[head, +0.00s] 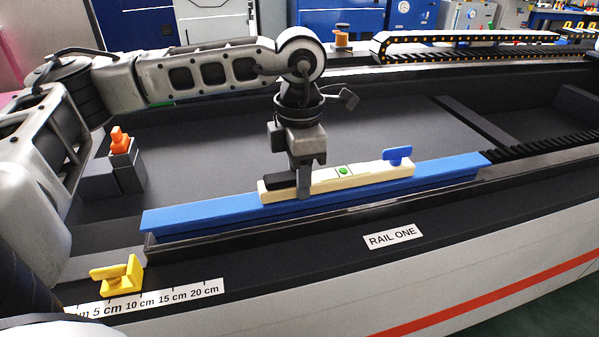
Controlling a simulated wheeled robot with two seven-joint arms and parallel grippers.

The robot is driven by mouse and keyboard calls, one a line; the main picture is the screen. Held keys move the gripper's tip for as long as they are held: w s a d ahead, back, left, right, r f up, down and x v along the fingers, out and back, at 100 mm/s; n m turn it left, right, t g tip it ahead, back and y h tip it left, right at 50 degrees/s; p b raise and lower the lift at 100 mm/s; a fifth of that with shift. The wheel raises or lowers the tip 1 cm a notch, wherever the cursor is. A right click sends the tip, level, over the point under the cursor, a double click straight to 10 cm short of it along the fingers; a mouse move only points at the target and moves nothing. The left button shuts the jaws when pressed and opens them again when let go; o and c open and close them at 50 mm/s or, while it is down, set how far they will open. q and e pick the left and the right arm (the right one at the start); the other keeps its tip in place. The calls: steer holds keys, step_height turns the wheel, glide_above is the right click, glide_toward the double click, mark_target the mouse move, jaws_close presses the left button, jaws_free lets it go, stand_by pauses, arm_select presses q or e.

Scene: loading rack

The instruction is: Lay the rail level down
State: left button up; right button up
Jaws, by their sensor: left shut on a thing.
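The rail level is a long cream bar (377,175) with a green bubble window near its middle and a blue tab at its right end. It lies along the top of the blue rail (440,168), roughly parallel to it. From this view I cannot tell whether it rests fully on the rail. My left gripper (304,190) points down and is shut on the level's left part, over a dark section. The fingers hide part of the bar. My right gripper is not in view.
A yellow stop (118,275) sits by a centimetre scale (170,298) at the front left. An orange piece (118,140) stands on a dark block at left. A "RAIL ONE" label (393,237) is in front. A cable chain (470,40) runs along the back.

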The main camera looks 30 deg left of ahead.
arm_select(q)
steer(key=shift+f, duration=0.15)
steer(key=o, duration=1.1)
steer(key=shift+o, duration=0.2)
steer(key=shift+r, duration=0.4)
step_height(320, 180, up, 12)
steer(key=shift+f, duration=0.2)
